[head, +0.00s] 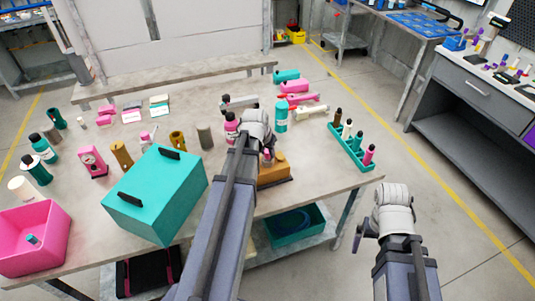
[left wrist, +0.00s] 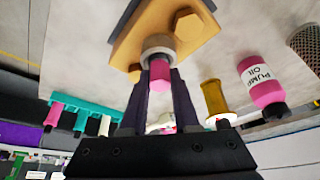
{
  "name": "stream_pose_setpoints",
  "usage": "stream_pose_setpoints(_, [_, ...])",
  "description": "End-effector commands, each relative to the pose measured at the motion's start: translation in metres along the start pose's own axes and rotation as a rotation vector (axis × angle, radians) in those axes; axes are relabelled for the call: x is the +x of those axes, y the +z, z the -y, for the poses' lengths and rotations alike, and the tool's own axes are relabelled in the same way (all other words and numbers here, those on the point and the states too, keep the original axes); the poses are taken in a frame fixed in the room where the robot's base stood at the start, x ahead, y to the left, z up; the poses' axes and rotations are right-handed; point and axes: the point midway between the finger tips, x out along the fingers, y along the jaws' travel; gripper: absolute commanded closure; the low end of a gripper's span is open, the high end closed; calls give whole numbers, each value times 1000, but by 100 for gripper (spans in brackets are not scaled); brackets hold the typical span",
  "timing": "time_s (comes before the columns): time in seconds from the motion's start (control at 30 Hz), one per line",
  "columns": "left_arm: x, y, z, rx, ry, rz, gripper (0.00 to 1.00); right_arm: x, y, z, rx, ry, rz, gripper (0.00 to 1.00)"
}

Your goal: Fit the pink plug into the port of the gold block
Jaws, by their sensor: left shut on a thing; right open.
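The gold block (head: 275,174) sits near the table's front edge, partly hidden behind my left arm. In the left wrist view it fills the top (left wrist: 172,28), with hex bolts and a grey ring-shaped port (left wrist: 158,42). My left gripper (left wrist: 160,82) is shut on the pink plug (left wrist: 160,76), which lies between its two dark fingers. The plug lines up with the grey port and its far end meets or overlaps the ring; I cannot tell how deep it sits. My right gripper (head: 359,236) is open and empty, off the table at the lower right.
A teal box (head: 160,190) stands left of my left arm. A teal rack with several small bottles (head: 352,148) is to the right of the block. A pink bin (head: 35,240) is at the left corner. A pink pump-oil bottle (left wrist: 262,80) and several fittings stand nearby.

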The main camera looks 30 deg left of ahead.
Motion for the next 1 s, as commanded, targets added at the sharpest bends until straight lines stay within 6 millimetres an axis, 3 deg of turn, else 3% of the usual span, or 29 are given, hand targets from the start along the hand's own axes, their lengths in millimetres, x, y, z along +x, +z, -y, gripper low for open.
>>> stream_pose_setpoints(0.17, [3,2,0,0,0,0,100,4,0,0,0,0,0,0])
stream_pose_setpoints(0.2, [4,2,0,0,0,0,70,4,0,0,0,0,0,0])
stream_pose_setpoints(0.47, [2,1,0,0,0,0,41,3,0,0,0,0,0,0])
stream_pose_setpoints(0.77, [1,1,0,0,0,0,41,2,0,0,0,0,0,0])
stream_pose_setpoints(1.0, [-13,-1,0,0,0,0,41,-12,1,-1,0,0,0,0])
